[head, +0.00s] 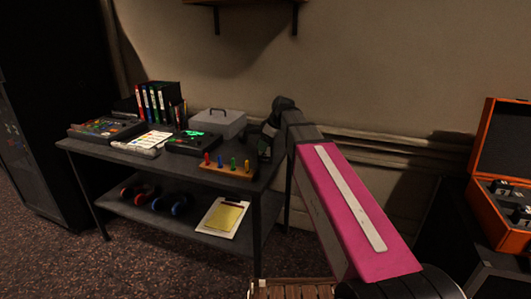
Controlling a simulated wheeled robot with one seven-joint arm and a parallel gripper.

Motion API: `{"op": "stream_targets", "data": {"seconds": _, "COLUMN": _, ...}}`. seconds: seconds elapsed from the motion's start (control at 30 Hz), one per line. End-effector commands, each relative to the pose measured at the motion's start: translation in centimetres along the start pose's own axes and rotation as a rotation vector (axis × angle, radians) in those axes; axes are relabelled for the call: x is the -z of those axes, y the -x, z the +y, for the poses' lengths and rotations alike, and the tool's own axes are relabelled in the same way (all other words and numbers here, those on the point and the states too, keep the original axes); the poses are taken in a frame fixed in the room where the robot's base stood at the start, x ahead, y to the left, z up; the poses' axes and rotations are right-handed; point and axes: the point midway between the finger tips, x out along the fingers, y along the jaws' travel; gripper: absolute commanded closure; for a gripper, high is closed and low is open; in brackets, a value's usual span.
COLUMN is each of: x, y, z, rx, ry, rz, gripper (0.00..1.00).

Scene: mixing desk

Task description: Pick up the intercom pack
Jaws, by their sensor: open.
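My arm reaches over the right end of the dark desk (250,180). My gripper (265,147) is small and dark at that end, just right of a wooden board with coloured pegs. It is open, though its fingers are hard to make out against the dark surface. I cannot pick out the intercom pack with certainty. A dark shape lies around the fingertips, but I cannot tell whether it is the pack or part of the gripper.
The desk holds a peg board (228,169), a grey lidded box (218,123), a mixer (106,129), a white-topped device (142,144), a black device with green lights (192,143) and upright binders (155,101). Headphones (172,204) and a clipboard (226,216) lie below. An orange case (493,215) stands right.

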Motion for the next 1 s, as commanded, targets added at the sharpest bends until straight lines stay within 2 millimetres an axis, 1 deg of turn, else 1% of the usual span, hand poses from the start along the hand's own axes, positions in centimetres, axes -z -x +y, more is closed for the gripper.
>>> {"op": "stream_targets", "data": {"seconds": 0.2, "x": 0.0, "y": -0.2, "z": 0.0, "rx": -0.001, "ry": 0.000, "rz": 0.000, "gripper": 0.31}}
{"op": "stream_targets", "data": {"seconds": 0.23, "x": 0.0, "y": -0.2, "z": 0.0, "rx": -0.001, "ry": 0.000, "rz": 0.000, "gripper": 0.35}}
{"op": "stream_targets", "data": {"seconds": 0.27, "x": 0.0, "y": -0.2, "z": 0.0, "rx": -0.001, "ry": 0.000, "rz": 0.000, "gripper": 0.44}}
{"op": "stream_targets", "data": {"seconds": 0.3, "x": 0.0, "y": -0.2, "z": 0.0, "rx": -0.001, "ry": 0.000, "rz": 0.000, "gripper": 0.57}}
{"op": "stream_targets", "data": {"seconds": 0.37, "x": 0.0, "y": -0.2, "z": 0.0, "rx": -0.001, "ry": 0.000, "rz": 0.000, "gripper": 0.77}}
{"op": "stream_targets", "data": {"seconds": 0.4, "x": 0.0, "y": -0.2, "z": 0.0, "rx": -0.001, "ry": 0.000, "rz": 0.000, "gripper": 0.90}}
{"op": "stream_targets", "data": {"seconds": 0.43, "x": 0.0, "y": -0.2, "z": 0.0, "rx": -0.001, "ry": 0.000, "rz": 0.000, "gripper": 0.97}}
{"op": "stream_targets", "data": {"seconds": 0.77, "x": 0.0, "y": -0.1, "z": 0.0, "rx": -0.001, "ry": 0.000, "rz": 0.000, "gripper": 0.97}}
{"op": "stream_targets", "data": {"seconds": 0.87, "x": 0.2, "y": 0.2, "z": 0.0, "rx": -0.001, "ry": 0.000, "rz": 0.001, "gripper": 0.97}}
{"op": "stream_targets", "data": {"seconds": 1.0, "x": 0.6, "y": 1.2, "z": 0.1, "rx": -0.002, "ry": 0.000, "rz": 0.001, "gripper": 0.97}}
